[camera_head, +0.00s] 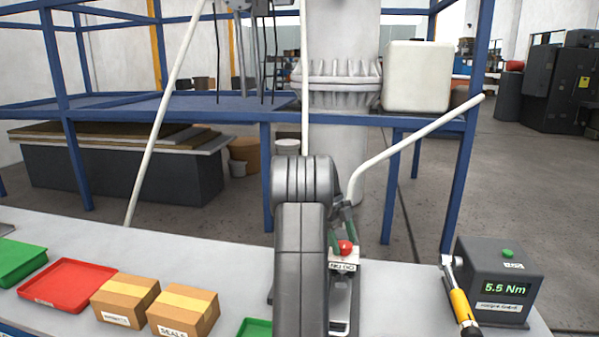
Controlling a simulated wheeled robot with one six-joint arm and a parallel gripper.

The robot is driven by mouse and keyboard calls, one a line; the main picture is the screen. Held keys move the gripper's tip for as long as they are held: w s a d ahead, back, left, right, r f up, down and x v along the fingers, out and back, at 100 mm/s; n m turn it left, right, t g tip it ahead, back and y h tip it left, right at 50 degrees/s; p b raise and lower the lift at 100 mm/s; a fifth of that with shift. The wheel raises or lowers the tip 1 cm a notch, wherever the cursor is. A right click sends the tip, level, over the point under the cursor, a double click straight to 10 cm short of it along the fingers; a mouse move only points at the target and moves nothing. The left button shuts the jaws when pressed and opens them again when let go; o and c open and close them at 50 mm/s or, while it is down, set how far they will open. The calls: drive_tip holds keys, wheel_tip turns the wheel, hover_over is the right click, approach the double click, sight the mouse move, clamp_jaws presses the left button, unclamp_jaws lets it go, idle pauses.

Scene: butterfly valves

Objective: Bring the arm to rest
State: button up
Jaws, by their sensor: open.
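My arm (302,250) rises in dark grey links from the bottom middle of the head view, in front of the workbench. Its rounded joint (303,183) is at the top. I see no gripper fingers; the arm's far end does not show, so I cannot place my gripper relative to anything. Just right of the arm, a small fixture with a red ball (345,247) and a white label stands on the bench, partly hidden by the arm. A bent white pipe (415,140) runs up and right from near it.
A blue frame (266,180) stands behind.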

drive_tip(key=n+t+b, duration=0.1)
drive_tip(key=n, duration=0.2)
drive_tip(key=n+t+h+b, duration=0.1)
drive_tip(key=n, duration=0.2)
drive_tip(key=shift+s+a+n, duration=0.15)
drive_tip(key=shift+s+n, duration=0.05)
drive_tip(key=shift+n, duration=0.1)
drive_tip(key=n+t, duration=0.1)
drive_tip(key=n, duration=0.2)
drive_tip(key=shift+s+t, duration=0.1)
drive_tip(key=shift+t, duration=0.2)
drive_tip(key=shift+n+t, duration=0.4)
drive_tip(key=shift+n, duration=1)
